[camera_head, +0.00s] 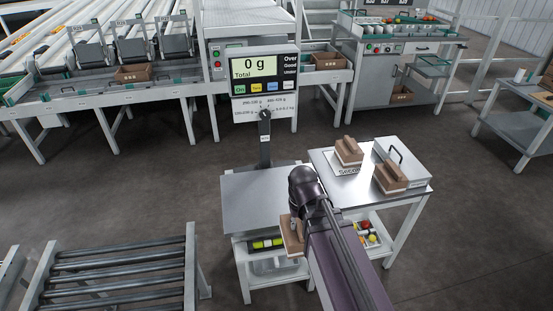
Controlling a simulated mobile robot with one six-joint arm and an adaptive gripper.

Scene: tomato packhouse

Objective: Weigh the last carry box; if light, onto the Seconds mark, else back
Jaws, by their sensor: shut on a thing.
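My gripper (295,222) is shut on a brown carry box (290,239), mostly hidden behind my arm. The held box shows near the front right corner of the scale's steel platform (255,200); I cannot tell its height or whether it touches anything. The scale display (254,66) reads 0 g, Total. On the steel side table (328,157), one brown carry box (349,148) stands on the white Seconds mark (347,170), whose lettering is partly hidden. Another brown box (390,180) stands at the right, beside a grey handled plate (406,160).
A lower shelf holds a bin with red and yellow items (368,235). A roller conveyor (115,265) stands at the front left. Behind are the grading line with a box (133,74) and a packing bench (390,45). Dark floor lies clear between them.

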